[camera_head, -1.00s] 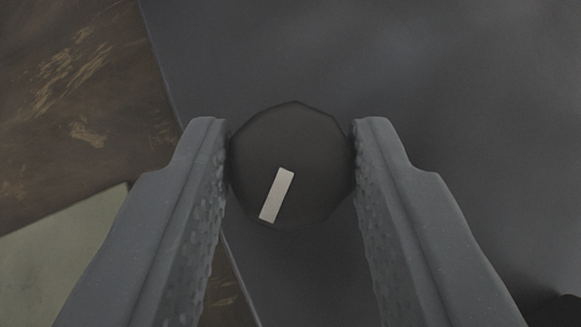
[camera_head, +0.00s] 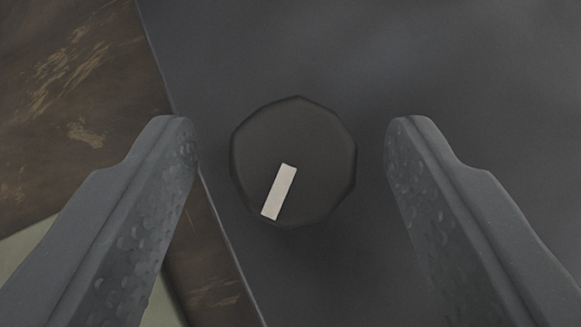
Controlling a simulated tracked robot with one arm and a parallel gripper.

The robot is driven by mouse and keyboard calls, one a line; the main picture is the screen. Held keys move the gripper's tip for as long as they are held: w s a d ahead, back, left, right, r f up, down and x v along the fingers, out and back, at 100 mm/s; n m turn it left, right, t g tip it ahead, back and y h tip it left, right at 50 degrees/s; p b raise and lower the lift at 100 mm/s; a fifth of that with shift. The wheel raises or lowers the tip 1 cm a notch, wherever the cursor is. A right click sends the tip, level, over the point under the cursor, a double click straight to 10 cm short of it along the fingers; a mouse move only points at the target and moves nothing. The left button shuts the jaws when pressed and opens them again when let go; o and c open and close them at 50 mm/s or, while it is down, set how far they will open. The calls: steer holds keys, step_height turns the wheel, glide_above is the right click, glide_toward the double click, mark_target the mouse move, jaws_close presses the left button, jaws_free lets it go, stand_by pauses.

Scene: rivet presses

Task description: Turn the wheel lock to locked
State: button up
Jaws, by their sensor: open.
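The wheel lock (camera_head: 305,145) is a dark, round knob with a faceted edge, near the middle of the view on a dark grey panel (camera_head: 430,60). A white bar mark on its face runs from near its centre to its lower left edge. My gripper (camera_head: 290,150) is open, with one finger on each side of the knob. Clear gaps show between both fingers and the knob, so neither finger touches it. No locked or unlocked label shows.
A brown, worn surface (camera_head: 70,100) lies left of the panel's slanted edge. A pale greenish patch (camera_head: 25,255) shows at the lower left, partly behind my left finger. The panel above and right of the knob is bare.

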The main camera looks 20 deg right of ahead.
steer(key=p+v, duration=0.2)
steer(key=v, duration=1.1)
steer(key=shift+s+a+r, duration=0.15)
steer(key=shift+s+r, duration=0.05)
steer(key=shift+s, duration=0.05)
